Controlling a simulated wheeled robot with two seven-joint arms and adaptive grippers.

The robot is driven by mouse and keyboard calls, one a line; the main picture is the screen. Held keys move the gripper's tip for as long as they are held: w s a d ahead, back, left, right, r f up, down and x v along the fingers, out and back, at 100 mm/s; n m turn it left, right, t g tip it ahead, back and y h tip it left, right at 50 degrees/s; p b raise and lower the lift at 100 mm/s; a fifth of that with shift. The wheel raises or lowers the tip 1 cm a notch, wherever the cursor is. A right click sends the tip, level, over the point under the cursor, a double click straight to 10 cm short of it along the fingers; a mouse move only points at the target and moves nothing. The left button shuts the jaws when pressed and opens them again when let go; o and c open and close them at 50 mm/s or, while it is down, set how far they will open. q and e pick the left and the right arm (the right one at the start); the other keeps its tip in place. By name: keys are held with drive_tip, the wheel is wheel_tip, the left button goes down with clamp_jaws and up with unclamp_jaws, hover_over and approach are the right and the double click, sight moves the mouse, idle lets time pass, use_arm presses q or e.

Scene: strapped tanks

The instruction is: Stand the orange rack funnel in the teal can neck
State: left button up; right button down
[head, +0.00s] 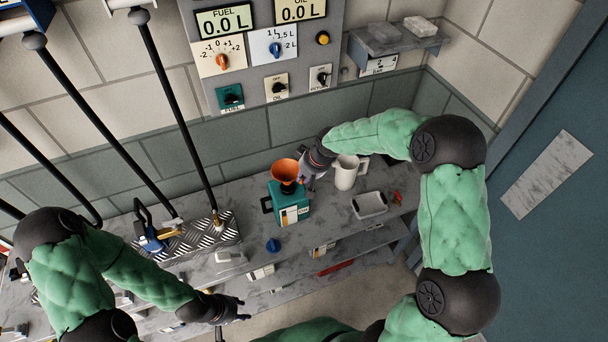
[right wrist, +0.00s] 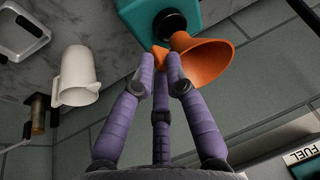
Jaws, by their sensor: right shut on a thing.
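The orange funnel (head: 285,170) is wide end up over the teal can (head: 293,206), its narrow end at the can's dark neck. I cannot tell how far the spout sits inside. In the right wrist view the funnel (right wrist: 208,64) shows beside the dark neck (right wrist: 168,25) of the teal can (right wrist: 207,12). My right gripper (head: 307,174) is at the funnel's right side. Its fingertips (right wrist: 160,62) are shut on a small orange part of the funnel. My left gripper (head: 246,309) is empty, fingers apart, low in front of the bench.
A white mug (head: 345,175) stands right of my right gripper, with a pale tray (head: 369,204) nearby. A blue cap (head: 273,245) lies in front of the can. A ridged metal plate (head: 215,238) with nozzles is on the left. The control panel (head: 270,60) hangs on the wall behind.

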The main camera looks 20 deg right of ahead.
drive_tip(key=shift+f+b, duration=0.3)
drive_tip(key=shift+f, duration=0.35)
drive_tip(key=shift+b, duration=0.35)
idle(1.4)
drive_tip(key=shift+f+b, duration=1)
drive_tip(key=shift+f, duration=0.35)
drive_tip(key=c, duration=1.2)
unclamp_jaws()
drive_tip(key=shift+r, duration=0.1)
drive_tip(key=v, duration=1.1)
drive_tip(key=shift+s+d+r, duration=0.1)
drive_tip(key=shift+s+r, duration=0.05)
drive_tip(key=shift+r, duration=0.2)
drive_tip(key=o, duration=1.2)
